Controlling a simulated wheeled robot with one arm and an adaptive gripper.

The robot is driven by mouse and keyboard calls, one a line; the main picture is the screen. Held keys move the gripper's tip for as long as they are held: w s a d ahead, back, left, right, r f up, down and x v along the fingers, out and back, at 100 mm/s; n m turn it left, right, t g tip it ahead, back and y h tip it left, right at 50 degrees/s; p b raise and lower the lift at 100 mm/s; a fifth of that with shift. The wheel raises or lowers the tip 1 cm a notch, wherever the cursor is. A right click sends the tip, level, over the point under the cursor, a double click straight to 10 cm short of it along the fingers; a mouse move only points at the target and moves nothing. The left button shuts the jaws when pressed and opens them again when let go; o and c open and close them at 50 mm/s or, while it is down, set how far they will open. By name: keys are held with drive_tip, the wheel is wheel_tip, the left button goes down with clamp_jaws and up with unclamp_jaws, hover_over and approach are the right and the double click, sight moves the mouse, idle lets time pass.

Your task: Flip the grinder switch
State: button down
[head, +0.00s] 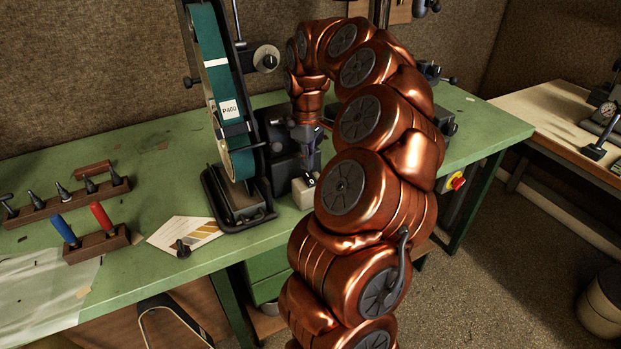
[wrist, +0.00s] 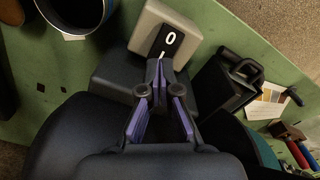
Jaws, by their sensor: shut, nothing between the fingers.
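The grinder (head: 233,150) stands on the green bench with an upright teal belt marked P400. Its switch is a black rocker (wrist: 168,42) on a beige box (wrist: 150,22), with a white 0 and part of another white mark showing. The beige box also shows at the grinder's foot in the head view (head: 302,194). My gripper (wrist: 161,66) has purple-lined fingers that meet at the tips. It is shut and empty, with the tips right by the rocker's near end. I cannot tell whether they touch it. In the head view my gripper (head: 309,165) points down above the box.
The green bench (head: 480,125) carries a tool rack (head: 66,200), a block with blue and red handles (head: 97,245) and a paper card (head: 186,234) left of the grinder. A red-and-yellow button (head: 456,182) sits at the bench's right side. My arm hides part of the bench.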

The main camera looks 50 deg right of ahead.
sight(307, 175)
drive_tip(key=shift+f+b, duration=0.5)
drive_tip(key=shift+f, duration=0.3)
idle(0.8)
drive_tip(key=shift+r+p, duration=1.3)
drive_tip(key=shift+r, duration=2.25)
